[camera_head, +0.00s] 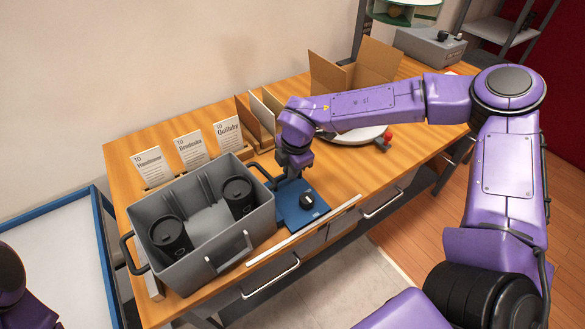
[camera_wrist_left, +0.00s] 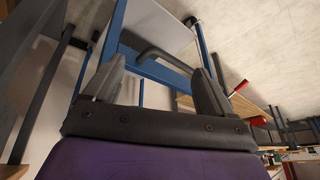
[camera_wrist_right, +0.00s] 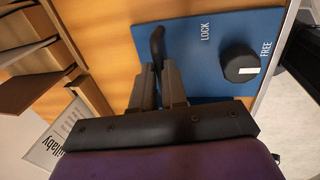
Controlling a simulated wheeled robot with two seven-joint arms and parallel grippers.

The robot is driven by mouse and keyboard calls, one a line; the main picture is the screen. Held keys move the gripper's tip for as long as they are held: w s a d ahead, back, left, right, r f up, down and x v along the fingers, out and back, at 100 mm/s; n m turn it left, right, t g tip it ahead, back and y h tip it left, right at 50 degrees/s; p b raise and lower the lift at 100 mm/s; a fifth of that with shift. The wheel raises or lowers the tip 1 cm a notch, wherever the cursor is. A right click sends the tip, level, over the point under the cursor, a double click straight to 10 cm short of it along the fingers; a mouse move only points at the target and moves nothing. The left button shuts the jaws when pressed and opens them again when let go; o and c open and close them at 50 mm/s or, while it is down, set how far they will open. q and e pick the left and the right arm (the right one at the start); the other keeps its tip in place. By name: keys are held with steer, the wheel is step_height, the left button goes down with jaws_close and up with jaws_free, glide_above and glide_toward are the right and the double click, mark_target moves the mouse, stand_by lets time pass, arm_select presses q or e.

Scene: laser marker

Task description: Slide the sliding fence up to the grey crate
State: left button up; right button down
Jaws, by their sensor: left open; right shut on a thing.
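The sliding fence (camera_head: 292,208) is a blue plate with a black knob (camera_head: 307,200), lying on the wooden table just right of the grey crate (camera_head: 196,270). In the right wrist view the plate (camera_wrist_right: 190,60) carries the words LOCK and FREE, and the knob's (camera_wrist_right: 238,62) white mark is on the FREE side. My right gripper (camera_wrist_right: 158,85) is shut on a black handle (camera_wrist_right: 157,45) of the fence. The head view shows only a narrow space between fence and crate; my right gripper (camera_head: 292,172) partly hides it. My left gripper (camera_wrist_left: 155,85) is open and empty.
Two black canisters (camera_head: 238,192) stand in the crate. Printed cards (camera_head: 191,148) and open cardboard boxes (camera_head: 352,68) stand along the back. A pale strip (camera_head: 305,229) runs along the table's front edge. A blue-framed white surface (camera_head: 60,265) is at left.

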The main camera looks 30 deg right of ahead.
mark_target(280, 178)
steer(key=shift+s+a+f+b, duration=0.1)
steer(key=shift+a+f+b, duration=0.1)
steer(key=shift+a+b, duration=0.8)
steer(key=shift+a+r+p, duration=0.25)
steer(key=shift+a+p, duration=0.15)
steer(key=shift+a, duration=0.1)
steer(key=c, duration=1.2)
jaws_free()
steer(key=shift+o, duration=0.2)
step_height(280, 178, up, 10)
steer(key=s+b, duration=0.2)
steer(key=shift+r, duration=0.15)
